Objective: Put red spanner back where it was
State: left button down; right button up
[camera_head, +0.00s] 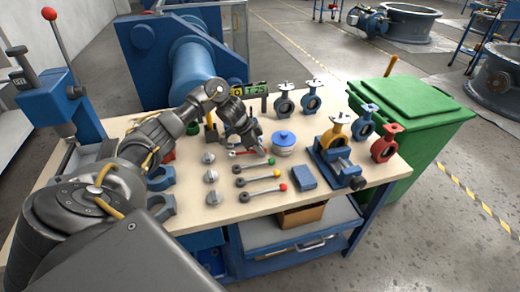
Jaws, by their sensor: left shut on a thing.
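My left gripper (261,152) reaches over the workbench (225,217) from the left, pointing down at its middle. It is shut on a small, slim tool with a red end, the red spanner (234,153), whose light shaft runs to the fingertips. The fingers hide part of it, and I cannot tell whether it touches the bench top. My right gripper is not in view.
Levers with green (272,161), yellow (277,173) and red (283,187) ball ends lie just in front. A vise (335,162) holds a yellow valve (336,133). Several valves stand behind and right.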

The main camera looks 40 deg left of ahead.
pick_arm(q)
jog(key=c, duration=1.5)
grip_release()
jog(key=shift+o, duration=1.2)
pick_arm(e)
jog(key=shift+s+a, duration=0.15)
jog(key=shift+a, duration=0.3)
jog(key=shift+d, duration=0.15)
